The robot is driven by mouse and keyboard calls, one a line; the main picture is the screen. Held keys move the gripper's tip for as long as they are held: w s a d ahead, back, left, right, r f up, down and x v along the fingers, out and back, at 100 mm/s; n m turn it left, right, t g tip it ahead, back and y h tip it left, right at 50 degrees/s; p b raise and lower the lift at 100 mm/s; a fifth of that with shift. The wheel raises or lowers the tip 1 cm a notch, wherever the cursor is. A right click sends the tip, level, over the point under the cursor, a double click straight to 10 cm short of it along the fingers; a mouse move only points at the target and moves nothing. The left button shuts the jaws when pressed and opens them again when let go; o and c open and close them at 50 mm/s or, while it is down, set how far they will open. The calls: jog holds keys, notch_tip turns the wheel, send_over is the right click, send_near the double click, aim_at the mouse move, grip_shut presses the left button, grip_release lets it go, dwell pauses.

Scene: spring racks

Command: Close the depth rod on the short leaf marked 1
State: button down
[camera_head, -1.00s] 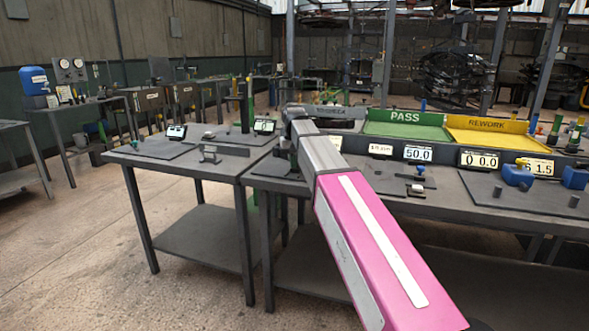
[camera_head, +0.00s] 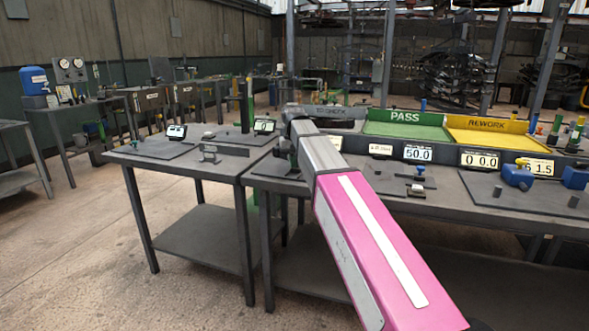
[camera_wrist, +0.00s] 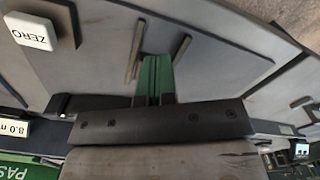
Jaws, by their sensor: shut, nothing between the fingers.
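In the wrist view my gripper (camera_wrist: 154,65) shows as two green fingers pressed together, with nothing between them. They point over a grey surface. A thin rod-like piece (camera_wrist: 135,58) lies left of the fingertips and another (camera_wrist: 182,48) right of them. I cannot tell whether either is the depth rod, or whether the fingers touch them. A long dark grey flat piece (camera_wrist: 215,35) runs behind; I cannot tell whether it is a leaf. No mark 1 is readable. In the head view my own arm hides the gripper, and I cannot single out the rod there.
A white ZERO button (camera_wrist: 33,30) is at the wrist view's upper left. In the head view the left table (camera_head: 225,165) carries gauges and a tall dark green post (camera_head: 247,105).

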jog(key=shift+w+r, duration=0.1)
notch_tip(320, 180, up, 7)
dwell(1.3)
jog(key=shift+s, duration=0.2)
